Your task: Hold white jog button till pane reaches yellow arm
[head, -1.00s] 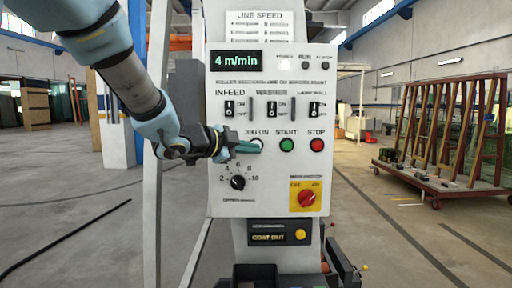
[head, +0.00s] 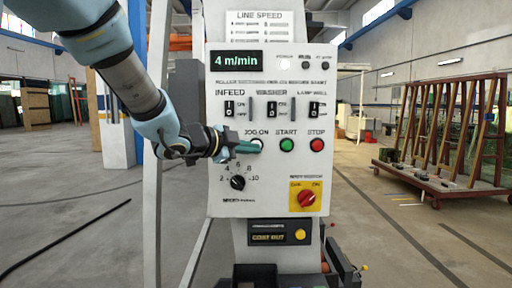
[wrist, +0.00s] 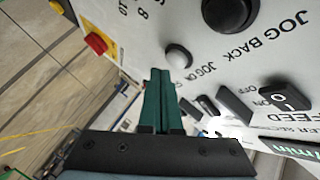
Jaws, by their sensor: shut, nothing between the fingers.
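The white jog button (head: 258,145), labelled JOG ON, sits on the front of the light grey control panel (head: 222,190), left of the green START button. It shows as a pale dome in the wrist view (wrist: 179,57). My gripper (head: 254,147) has its green fingers closed together, with the tips at the white button and partly covering it in the head view. In the wrist view my fingertips (wrist: 160,72) are right beside the button's lower left edge. I cannot tell whether they touch or press it. I cannot make out the pane or the yellow arm in either view.
A green START button (head: 287,145) and a red STOP button (head: 317,145) sit to the right. A black JOG BACK button (wrist: 230,12) is close by in the wrist view. Below are a black dial (head: 238,183) and a red rotary switch (head: 306,198). The display (head: 236,60) reads 4 m/min.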

